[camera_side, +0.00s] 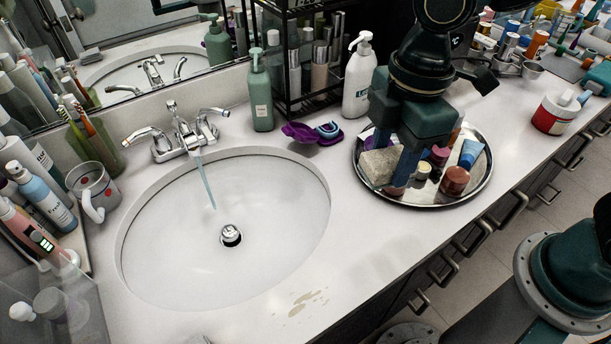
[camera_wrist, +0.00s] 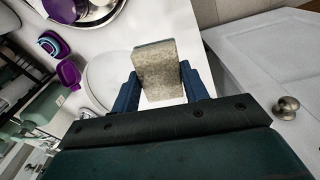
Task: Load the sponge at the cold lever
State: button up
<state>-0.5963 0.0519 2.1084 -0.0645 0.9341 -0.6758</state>
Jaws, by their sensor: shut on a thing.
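A beige-grey sponge (camera_side: 379,167) is held between the blue fingers of my gripper (camera_side: 391,160), over the left part of the round metal tray (camera_side: 424,203). In the wrist view the sponge (camera_wrist: 155,72) stands between both fingertips, its broad face toward the camera. I cannot tell whether its lower edge touches the tray. The chrome faucet (camera_side: 180,140) is behind the sink, well left of my gripper.
Small jars and tubes crowd the tray. A white pump bottle (camera_side: 358,78), purple dish (camera_side: 299,132) and green pump bottle (camera_side: 260,92) line the back, beside a black rack (camera_side: 292,60). A mug (camera_side: 93,188) stands left of the sink (camera_side: 165,255). The front counter is mostly clear, with beige smears.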

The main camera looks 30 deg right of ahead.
jog(key=w+a+f+m+t+y, duration=0.1)
jog(key=w+a+f+m, duration=0.3)
jog(key=w+f, duration=0.5)
jog(key=w+a+f+m+t+y, duration=0.1)
jog(key=w+a+f+m+t, duration=0.2)
jog(key=f, duration=1)
jog(key=w+a+m, duration=0.1)
jog(key=w+a, duration=0.2)
jog(key=w, duration=0.2)
jog(key=shift+w+f+t+y, duration=0.15)
jog(key=shift+w+t+y, duration=0.15)
jog(key=shift+w, duration=0.1)
jog(key=shift+w, duration=0.15)
jog(key=w+a+f, duration=0.2)
jog(key=w+a, duration=0.5)
jog(key=w, duration=0.4)
jog(key=shift+w+a+f, duration=0.2)
jog(key=shift+a+f, duration=0.1)
jog(key=shift+f, duration=0.05)
jog(key=shift+s, duration=0.1)
jog(key=s+d, duration=0.4)
jog(key=s, duration=0.2)
jog(key=shift+s+d, duration=0.2)
jog(key=shift+s, duration=0.05)
dwell(0.7)
dwell(1.3)
